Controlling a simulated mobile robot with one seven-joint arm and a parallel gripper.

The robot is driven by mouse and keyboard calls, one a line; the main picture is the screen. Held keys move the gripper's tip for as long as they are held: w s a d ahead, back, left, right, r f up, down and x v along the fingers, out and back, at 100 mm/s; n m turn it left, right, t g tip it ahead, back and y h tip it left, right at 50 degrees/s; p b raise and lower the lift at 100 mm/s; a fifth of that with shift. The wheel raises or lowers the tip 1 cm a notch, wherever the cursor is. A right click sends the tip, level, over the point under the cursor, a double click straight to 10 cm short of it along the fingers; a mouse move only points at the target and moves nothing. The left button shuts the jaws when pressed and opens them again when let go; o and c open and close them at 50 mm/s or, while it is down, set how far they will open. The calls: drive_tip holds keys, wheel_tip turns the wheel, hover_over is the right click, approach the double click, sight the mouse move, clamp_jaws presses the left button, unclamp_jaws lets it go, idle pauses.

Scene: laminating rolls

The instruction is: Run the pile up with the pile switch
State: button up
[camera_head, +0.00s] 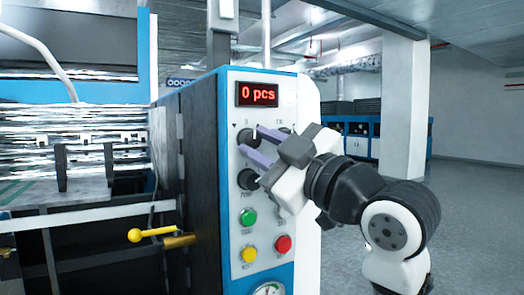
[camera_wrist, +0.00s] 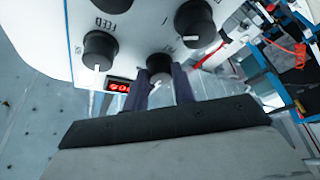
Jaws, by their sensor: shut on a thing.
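The pile switch (camera_head: 246,136) appears to be the upper left black rotary knob on the white control panel, with a small down arrow at its left. Its name label is not readable. My gripper (camera_head: 250,141) reaches in from the right and its two purple fingers close around this knob. In the wrist view the knob (camera_wrist: 159,64) sits between the fingertips, with a pale pointer line on its face. I cannot tell its exact setting in the head view. The pile itself is not clearly visible.
A red display (camera_head: 259,94) reads "0 pcs" above the knobs. A lower left knob (camera_head: 247,179), green button (camera_head: 248,217), yellow button (camera_head: 249,254) and red button (camera_head: 283,243) are close by. The FEED knob (camera_wrist: 100,50) is beside the gripper. A yellow-knobbed lever (camera_head: 135,235) sticks out at left.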

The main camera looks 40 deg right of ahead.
drive_tip(key=shift+n, duration=0.4)
drive_tip(key=o, duration=1)
drive_tip(key=b+v, duration=0.3)
drive_tip(key=v, duration=1)
drive_tip(key=shift+s+b, duration=0.3)
drive_tip(key=shift+s, duration=0.1)
drive_tip(key=shift+d, duration=0.1)
